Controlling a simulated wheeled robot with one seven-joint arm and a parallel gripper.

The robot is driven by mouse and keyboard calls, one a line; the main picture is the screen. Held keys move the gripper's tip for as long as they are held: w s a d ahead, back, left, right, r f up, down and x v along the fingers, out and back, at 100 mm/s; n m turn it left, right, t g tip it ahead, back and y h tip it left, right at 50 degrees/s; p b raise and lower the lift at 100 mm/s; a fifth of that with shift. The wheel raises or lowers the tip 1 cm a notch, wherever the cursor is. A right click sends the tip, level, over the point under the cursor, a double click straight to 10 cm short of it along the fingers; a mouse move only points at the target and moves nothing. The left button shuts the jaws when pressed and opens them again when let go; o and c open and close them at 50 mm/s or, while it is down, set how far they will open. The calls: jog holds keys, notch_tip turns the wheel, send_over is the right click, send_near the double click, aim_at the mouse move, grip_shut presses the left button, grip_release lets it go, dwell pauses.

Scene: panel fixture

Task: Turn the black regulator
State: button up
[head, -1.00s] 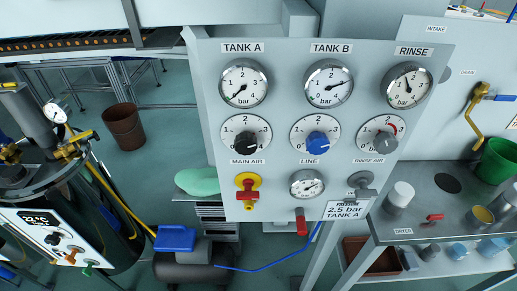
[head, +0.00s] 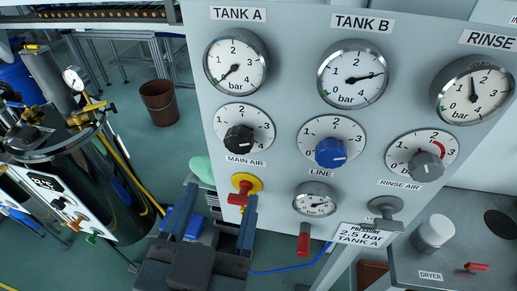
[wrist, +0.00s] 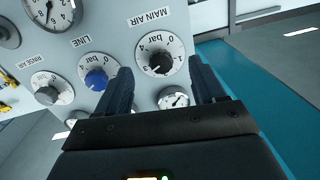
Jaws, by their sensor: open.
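The black regulator knob (head: 239,139) sits at the centre of the MAIN AIR dial, upper left on the grey panel, below the TANK A gauge (head: 236,61). That gauge's needle points to the lower left, near the bottom of its scale. My gripper (head: 219,203) is open and empty, in front of the panel and lower than the knob in the head view. In the wrist view, which shows the panel upside down, the black knob (wrist: 160,63) appears between the fingertips of my gripper (wrist: 160,66). The fingers seem clear of the knob; the exact gap is unclear.
The blue LINE knob (head: 330,152) and grey RINSE AIR knob (head: 426,166) are to the right. A red and yellow valve (head: 244,188) sticks out just below the black knob, close to my gripper. A card (head: 359,234) reads 2.5 bar, TANK A.

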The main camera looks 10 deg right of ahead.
aim_at(237, 148)
jog(key=shift+m+h, duration=0.5)
jog(key=shift+m, duration=0.2)
jog(key=shift+w+d+r+p, duration=0.3)
jog(key=shift+w+d+p, duration=0.1)
jog(key=shift+w, duration=0.75)
jog(key=shift+w+d+r+p, duration=0.25)
jog(key=shift+w+d+r, duration=0.15)
jog(key=shift+w, duration=0.8)
jog(key=shift+w+d+r+p, duration=0.25)
jog(key=shift+w+d+p, duration=0.15)
jog(key=shift+w, duration=0.75)
jog(key=shift+c, duration=0.4)
jog(key=c, duration=1)
